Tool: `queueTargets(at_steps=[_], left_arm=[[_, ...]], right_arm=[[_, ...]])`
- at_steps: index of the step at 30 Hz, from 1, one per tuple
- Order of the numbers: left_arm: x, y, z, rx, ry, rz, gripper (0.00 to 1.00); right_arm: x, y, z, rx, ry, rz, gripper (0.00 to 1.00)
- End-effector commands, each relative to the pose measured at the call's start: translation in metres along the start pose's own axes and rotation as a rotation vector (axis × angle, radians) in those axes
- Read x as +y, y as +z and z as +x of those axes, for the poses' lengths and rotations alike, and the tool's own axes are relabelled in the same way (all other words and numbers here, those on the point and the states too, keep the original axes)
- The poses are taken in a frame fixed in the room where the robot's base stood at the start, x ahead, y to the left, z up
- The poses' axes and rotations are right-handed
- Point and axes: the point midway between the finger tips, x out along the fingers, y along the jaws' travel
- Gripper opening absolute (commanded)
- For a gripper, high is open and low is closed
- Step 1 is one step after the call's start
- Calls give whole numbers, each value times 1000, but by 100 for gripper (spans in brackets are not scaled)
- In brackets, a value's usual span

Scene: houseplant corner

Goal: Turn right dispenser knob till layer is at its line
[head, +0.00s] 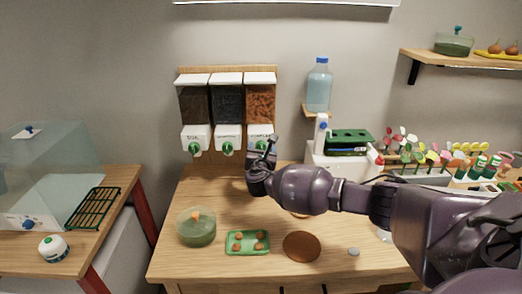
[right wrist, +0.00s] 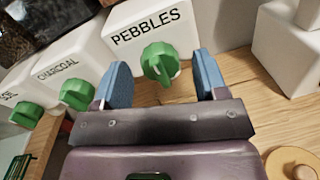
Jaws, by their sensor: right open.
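The right dispenser (head: 260,104), filled with orange-brown grains, hangs at the right end of a row of three on the wall. In the right wrist view its white front reads PEBBLES, and its green knob (right wrist: 160,63) sits between the two blue fingers of my right gripper (right wrist: 161,70). The fingers are spread, with a gap on each side of the knob. My left gripper is out of view.
Two other dispensers (head: 210,104) hang to the left; one reads CHARCOAL. A blue bottle (head: 319,84) stands on a small shelf at the right.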

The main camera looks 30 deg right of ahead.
Motion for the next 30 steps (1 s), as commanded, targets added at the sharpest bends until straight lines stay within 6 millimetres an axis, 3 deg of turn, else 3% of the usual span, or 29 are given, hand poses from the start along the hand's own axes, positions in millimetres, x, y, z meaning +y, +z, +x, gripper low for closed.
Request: queueTargets(at_steps=[11,21,30], left_arm=[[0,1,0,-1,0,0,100],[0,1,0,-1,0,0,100],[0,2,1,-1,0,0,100]], right_arm=[[0,0,4,0,0,0,66],[0,0,4,0,0,0,17],[-1,-1,4,4,-2,44,17]])
